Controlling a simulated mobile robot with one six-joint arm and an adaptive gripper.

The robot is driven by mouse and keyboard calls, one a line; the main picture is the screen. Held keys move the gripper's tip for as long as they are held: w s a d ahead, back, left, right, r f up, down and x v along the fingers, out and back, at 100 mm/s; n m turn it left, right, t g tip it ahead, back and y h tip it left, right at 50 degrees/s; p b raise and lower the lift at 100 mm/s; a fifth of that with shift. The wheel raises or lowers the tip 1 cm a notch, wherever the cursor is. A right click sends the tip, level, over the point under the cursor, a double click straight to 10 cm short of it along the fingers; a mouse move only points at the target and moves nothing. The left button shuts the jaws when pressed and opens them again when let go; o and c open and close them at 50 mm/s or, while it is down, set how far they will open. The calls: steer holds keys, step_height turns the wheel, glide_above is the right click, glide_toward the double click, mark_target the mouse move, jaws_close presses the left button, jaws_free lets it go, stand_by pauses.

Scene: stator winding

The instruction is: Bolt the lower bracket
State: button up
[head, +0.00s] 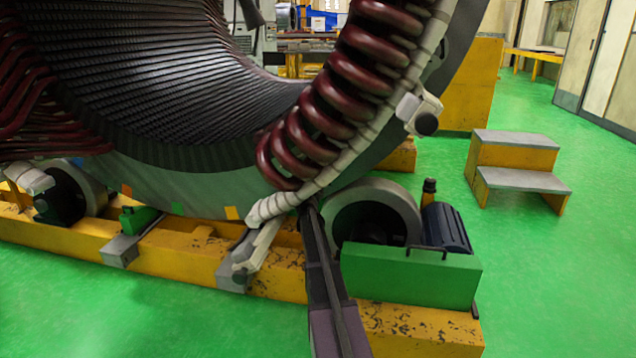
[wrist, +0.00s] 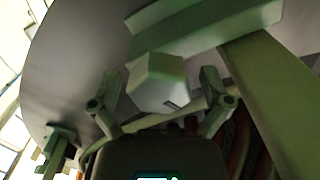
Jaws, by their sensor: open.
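A pale bracket (head: 258,255) sits low on the stator, at the lower end of the white-wrapped ring (head: 330,172), over the yellow base. Another pale bracket (head: 420,108) is higher on the ring's right side, and one (head: 30,178) is at the far left. In the wrist view my gripper (wrist: 160,95) is open, its two fingers apart. A pale angular block (wrist: 158,78) shows between and beyond the fingers; I cannot tell which bracket it belongs to or whether a finger touches it. My gripper cannot be made out in the head view. No bolt can be made out.
Dark red coils (head: 330,105) line the stator bore (head: 170,70). A grey roller (head: 375,215) and a green box (head: 410,275) stand on the yellow base (head: 180,262). Yellow steps (head: 515,165) stand at right on clear green floor. A pale beam (wrist: 270,105) crosses the wrist view.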

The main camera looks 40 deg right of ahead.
steer(key=c, duration=1.2)
steer(key=shift+m, duration=2.3)
steer(key=o, duration=1.2)
steer(key=shift+s, duration=0.2)
steer(key=v, duration=1.1)
steer(key=shift+s+a, duration=0.2)
steer(key=shift+a, duration=0.15)
